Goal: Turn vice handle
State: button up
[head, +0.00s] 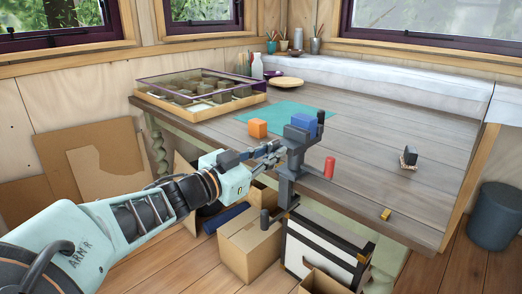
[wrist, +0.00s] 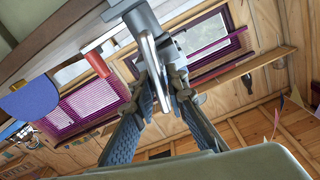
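The grey vice (head: 287,172) is clamped at the near edge of the table, with a blue block (head: 300,121) at its top. A red cylinder (head: 329,167) stands at its right side; it also shows in the wrist view (wrist: 97,62). My gripper (head: 272,151) is at the vice's left side. In the wrist view, a silver bar (wrist: 152,62) under the vice lies between the two fingers of my gripper (wrist: 163,80). The fingers are apart and close to the bar. Whether both press on it is unclear.
A cardboard box (head: 250,250) and a white-panelled case (head: 320,254) stand on the floor below the vice.

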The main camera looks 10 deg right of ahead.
grip_shut()
jog(key=shift+n+p, duration=0.55)
jog(key=shift+n, duration=0.05)
